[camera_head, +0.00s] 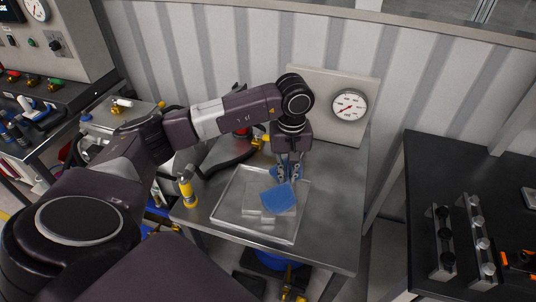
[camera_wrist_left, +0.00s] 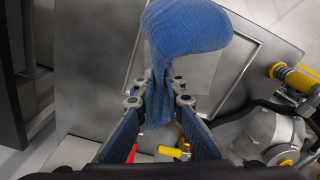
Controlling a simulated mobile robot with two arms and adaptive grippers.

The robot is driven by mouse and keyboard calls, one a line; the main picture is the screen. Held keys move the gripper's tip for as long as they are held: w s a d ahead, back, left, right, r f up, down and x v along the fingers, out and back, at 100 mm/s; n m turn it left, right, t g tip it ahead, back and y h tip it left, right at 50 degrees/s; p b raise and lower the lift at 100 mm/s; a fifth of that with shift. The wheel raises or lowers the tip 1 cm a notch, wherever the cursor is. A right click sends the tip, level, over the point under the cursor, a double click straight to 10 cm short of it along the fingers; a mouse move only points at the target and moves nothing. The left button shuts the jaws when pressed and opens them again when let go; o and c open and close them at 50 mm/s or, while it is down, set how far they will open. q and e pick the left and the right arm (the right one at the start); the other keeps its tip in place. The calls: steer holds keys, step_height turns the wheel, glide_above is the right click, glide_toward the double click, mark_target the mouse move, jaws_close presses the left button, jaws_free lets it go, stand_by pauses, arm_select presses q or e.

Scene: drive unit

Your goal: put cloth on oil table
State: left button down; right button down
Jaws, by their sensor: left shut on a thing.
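A blue cloth (camera_head: 278,197) hangs from my left gripper (camera_head: 289,172) over a shallow clear tray on the metal table (camera_head: 334,240), which has a pressure gauge at its back. In the left wrist view the cloth (camera_wrist_left: 186,32) is pinched between the fingertips of the gripper (camera_wrist_left: 157,101) and its free part flops outward. I cannot tell whether the cloth's lower edge touches the tray. My right gripper is in neither view.
The gauge (camera_head: 348,105) is on a panel behind. A black table (camera_head: 419,213) with metal fixtures is at the right. The metal table's right side is bare.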

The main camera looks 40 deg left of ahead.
arm_select(q)
steer(key=w+d+f+b, duration=0.2)
steer(key=w+d+b, duration=0.5)
steer(key=d, duration=0.6)
steer(key=shift+w, duration=0.5)
